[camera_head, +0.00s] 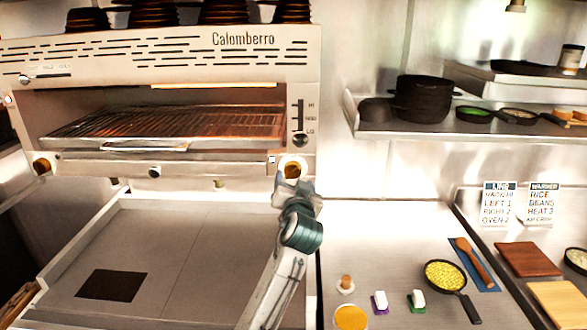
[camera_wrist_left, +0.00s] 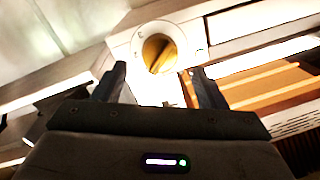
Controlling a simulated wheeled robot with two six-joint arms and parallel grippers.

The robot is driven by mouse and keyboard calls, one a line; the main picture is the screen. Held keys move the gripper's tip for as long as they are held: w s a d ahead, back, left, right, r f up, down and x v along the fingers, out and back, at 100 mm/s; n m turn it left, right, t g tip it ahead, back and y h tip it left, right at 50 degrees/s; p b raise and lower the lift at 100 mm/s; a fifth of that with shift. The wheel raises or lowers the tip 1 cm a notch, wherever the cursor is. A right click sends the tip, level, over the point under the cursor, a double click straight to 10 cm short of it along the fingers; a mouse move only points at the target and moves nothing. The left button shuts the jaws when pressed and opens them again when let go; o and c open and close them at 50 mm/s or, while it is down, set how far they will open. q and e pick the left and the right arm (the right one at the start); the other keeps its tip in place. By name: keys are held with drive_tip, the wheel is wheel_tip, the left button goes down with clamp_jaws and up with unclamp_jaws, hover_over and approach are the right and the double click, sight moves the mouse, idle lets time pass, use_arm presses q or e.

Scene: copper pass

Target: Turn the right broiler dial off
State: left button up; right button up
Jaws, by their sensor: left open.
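The right broiler dial (camera_head: 292,168) is a round orange-brass knob on a pale plate at the lower right corner of the broiler (camera_head: 230,75). In the left wrist view the dial (camera_wrist_left: 159,53) shows a ridge across its face, tilted from upright. My left gripper (camera_head: 291,183) is just below and in front of the dial in the head view. In the left wrist view its two fingers (camera_wrist_left: 158,84) are apart with nothing between them, and the dial shows beyond their tips. I cannot tell whether a fingertip touches it. My right gripper is not in view.
A matching left dial (camera_head: 41,166) is at the broiler's lower left. The counter below (camera_head: 180,240) is mostly clear, with a dark square patch. To the right are a pan of yellow food (camera_head: 444,275), a wooden spoon (camera_head: 474,262) and cutting boards (camera_head: 528,259).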

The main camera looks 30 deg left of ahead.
sight(293, 174)
use_arm(q)
drive_tip(key=p+x, duration=0.1)
drive_tip(key=x, duration=0.3)
drive_tip(key=shift+r, duration=0.15)
drive_tip(key=shift+w+a+p, duration=0.1)
drive_tip(key=shift+w+p, duration=0.15)
drive_tip(key=shift+p, duration=0.1)
drive_tip(key=shift+c, duration=0.3)
drive_tip(key=c, duration=0.9)
drive_tip(key=shift+f, duration=0.2)
